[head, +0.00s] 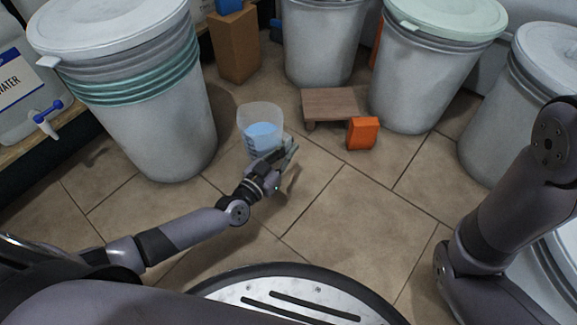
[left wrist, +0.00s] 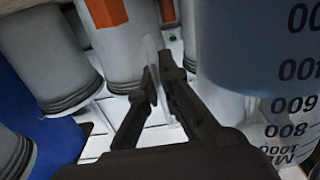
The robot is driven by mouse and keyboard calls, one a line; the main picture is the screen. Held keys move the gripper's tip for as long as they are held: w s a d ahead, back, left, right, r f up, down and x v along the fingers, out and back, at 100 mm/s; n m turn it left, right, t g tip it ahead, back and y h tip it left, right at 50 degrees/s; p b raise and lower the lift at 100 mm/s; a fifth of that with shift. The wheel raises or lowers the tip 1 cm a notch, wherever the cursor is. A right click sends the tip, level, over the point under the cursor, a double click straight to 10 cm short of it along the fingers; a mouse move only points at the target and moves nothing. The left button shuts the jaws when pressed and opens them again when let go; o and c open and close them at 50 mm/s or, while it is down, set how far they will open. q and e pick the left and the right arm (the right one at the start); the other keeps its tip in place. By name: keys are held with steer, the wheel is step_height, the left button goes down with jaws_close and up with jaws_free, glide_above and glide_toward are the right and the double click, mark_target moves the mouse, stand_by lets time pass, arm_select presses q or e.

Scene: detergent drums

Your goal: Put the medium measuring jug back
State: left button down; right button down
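A clear measuring jug (head: 260,118) with blue in its lower part shows in the head view, left of the middle of the floor. In the left wrist view the jug (left wrist: 265,50) fills the right side, with dark scale numbers on a bluish wall. My left gripper (head: 286,156) is at the jug's near right side. In the left wrist view the fingers of the gripper (left wrist: 156,75) are close together with a thin translucent strip, apparently the jug's handle, between them. Whether the jug touches the floor is unclear. My right gripper is out of view.
A large grey drum (head: 165,120) stands left of the jug. More drums (head: 322,45) (head: 410,85) stand behind and at right. A small wooden stool (head: 328,103), an orange block (head: 362,133) and a cardboard box (head: 235,45) lie beyond. The tiled floor (head: 345,200) in front is clear.

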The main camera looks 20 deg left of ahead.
arm_select(q)
steer(key=shift+w+f+b, duration=0.1)
steer(key=shift+f+b, duration=1.95)
steer(key=shift+f, duration=0.2)
steer(key=shift+r, duration=0.1)
steer(key=shift+f, duration=0.45)
steer(key=shift+a+f, duration=0.1)
